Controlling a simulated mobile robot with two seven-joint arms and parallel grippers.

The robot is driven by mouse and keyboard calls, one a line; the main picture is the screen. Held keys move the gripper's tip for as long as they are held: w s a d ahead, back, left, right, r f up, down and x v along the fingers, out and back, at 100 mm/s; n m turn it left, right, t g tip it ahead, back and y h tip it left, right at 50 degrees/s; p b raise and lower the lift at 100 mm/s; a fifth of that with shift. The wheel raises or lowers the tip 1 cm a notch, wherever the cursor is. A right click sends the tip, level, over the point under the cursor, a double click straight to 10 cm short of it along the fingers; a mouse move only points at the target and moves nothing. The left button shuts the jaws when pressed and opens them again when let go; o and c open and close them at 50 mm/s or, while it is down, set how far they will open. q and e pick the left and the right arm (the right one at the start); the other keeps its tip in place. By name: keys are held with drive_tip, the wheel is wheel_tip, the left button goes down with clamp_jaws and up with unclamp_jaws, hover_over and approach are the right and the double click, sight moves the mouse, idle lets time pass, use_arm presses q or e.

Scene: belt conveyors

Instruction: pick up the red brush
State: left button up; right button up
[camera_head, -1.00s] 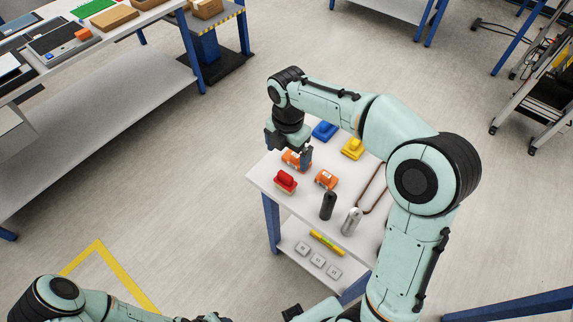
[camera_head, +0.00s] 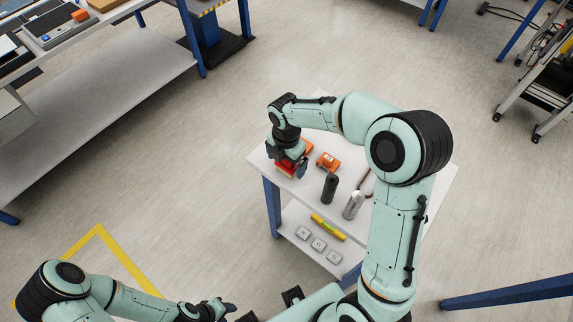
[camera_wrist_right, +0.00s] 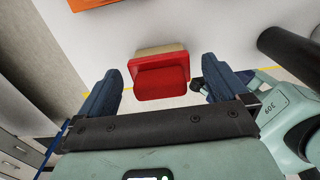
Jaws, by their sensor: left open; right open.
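The red brush (camera_head: 285,169) lies on the small white table near its left edge, partly hidden by my right gripper (camera_head: 289,163). In the right wrist view, the brush (camera_wrist_right: 160,80) has a red grip and body with a pale bristle side. There my right gripper (camera_wrist_right: 160,68) is open, with one blue finger on each side of the brush and a gap to both. Whether the fingers touch the table cannot be told. My left gripper (camera_head: 218,308) is open and empty, low in the head view, away from the table.
On the white table (camera_head: 420,190), an orange car-like object (camera_head: 328,162) stands right of the brush, with a black bottle (camera_head: 330,187) and a silver bottle (camera_head: 353,204) nearer. The lower shelf (camera_head: 290,229) holds a yellow level-like bar (camera_head: 327,226) and several grey blocks.

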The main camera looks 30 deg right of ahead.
drive_tip(key=shift+f, duration=0.6)
drive_tip(key=c, duration=1.1)
drive_tip(key=shift+c, duration=0.2)
drive_tip(key=shift+r, duration=0.1)
use_arm(q)
drive_tip(key=w+r+p, duration=0.2)
drive_tip(key=r, duration=0.1)
drive_tip(key=shift+w+r+p, duration=0.2)
drive_tip(key=shift+w+p, duration=0.15)
use_arm(e)
wheel_tip(320, 180, up, 20)
